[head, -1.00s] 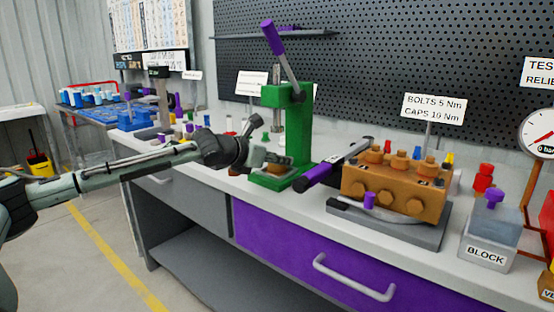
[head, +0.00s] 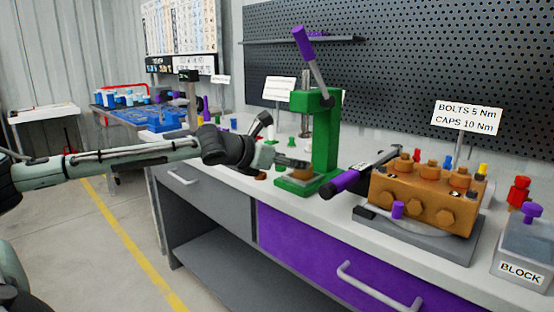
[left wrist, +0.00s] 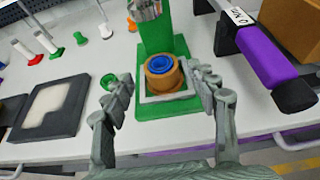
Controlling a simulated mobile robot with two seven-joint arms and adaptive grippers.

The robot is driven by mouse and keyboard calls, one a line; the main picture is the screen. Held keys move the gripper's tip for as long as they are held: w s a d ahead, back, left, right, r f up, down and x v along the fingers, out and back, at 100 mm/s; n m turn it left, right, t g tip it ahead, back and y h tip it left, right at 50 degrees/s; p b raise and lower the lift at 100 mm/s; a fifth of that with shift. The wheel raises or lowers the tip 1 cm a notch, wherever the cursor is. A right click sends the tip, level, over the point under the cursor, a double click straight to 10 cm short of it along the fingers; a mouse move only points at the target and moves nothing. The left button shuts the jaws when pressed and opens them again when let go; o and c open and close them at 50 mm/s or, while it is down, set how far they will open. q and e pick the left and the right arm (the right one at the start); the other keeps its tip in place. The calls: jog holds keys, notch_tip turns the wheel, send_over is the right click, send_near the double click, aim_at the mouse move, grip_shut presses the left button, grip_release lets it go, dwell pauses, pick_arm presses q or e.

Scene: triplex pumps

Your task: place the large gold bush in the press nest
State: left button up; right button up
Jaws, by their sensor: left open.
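The large gold bush (left wrist: 160,80) stands upright in the press nest (left wrist: 178,97), a pale U-shaped frame on the green base. A blue ring shows in its top. In the head view the bush (head: 301,174) sits low in the green press (head: 326,140), partly behind my fingers. My left gripper (left wrist: 164,84) is open, with one finger on each side of the bush; a gap shows between the fingers and the bush. In the head view my left gripper (head: 288,163) reaches in from the left. My right gripper is not in view.
The press lever (head: 308,55) rises above the press. A purple-handled tool (head: 350,181) and the gold pump block (head: 425,195) stand to its right. A dark tray (left wrist: 45,108) and several small pegs lie left of the press. The bench front edge is clear.

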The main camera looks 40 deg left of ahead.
pick_arm(q)
jog(key=v, duration=0.5)
jog(key=shift+s+r, duration=0.15)
jog(key=shift+s, duration=0.2)
